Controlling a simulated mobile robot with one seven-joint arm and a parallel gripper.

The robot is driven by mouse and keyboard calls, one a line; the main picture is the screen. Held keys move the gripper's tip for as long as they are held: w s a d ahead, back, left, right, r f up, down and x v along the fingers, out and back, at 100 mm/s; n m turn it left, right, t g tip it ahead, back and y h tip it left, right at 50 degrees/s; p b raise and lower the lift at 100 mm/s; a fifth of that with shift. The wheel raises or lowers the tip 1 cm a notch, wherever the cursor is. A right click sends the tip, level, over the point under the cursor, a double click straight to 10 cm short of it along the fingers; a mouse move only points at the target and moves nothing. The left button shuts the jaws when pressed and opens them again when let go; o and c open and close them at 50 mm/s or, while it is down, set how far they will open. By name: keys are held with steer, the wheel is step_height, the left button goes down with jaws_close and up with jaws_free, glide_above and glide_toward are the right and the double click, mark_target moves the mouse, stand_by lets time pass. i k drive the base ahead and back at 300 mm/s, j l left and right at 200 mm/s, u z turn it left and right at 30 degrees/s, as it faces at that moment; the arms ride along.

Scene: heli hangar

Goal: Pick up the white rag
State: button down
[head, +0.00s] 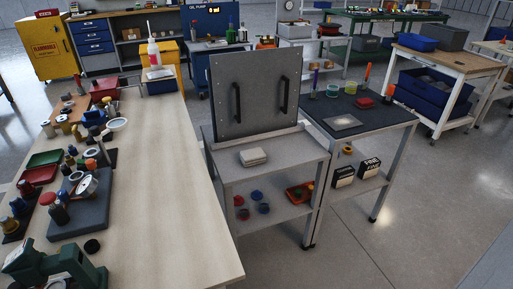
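A small folded white cloth (253,156), which looks like the white rag, lies flat on the top shelf of a grey metal cart (290,153) in the middle of the head view. A grey upright panel (255,92) with two black handles stands just behind it. The cloth's top and front are uncovered. My gripper is not in view.
A long wooden bench (170,180) on the left holds jars, trays and a green tool (50,262). A dark-topped cart (375,118) adjoins the grey cart on the right. A pale flat patch (344,122) lies on it. Open floor (400,225) lies at front right.

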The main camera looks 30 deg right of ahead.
mark_target(256, 156)
steer(key=z, duration=0.8)
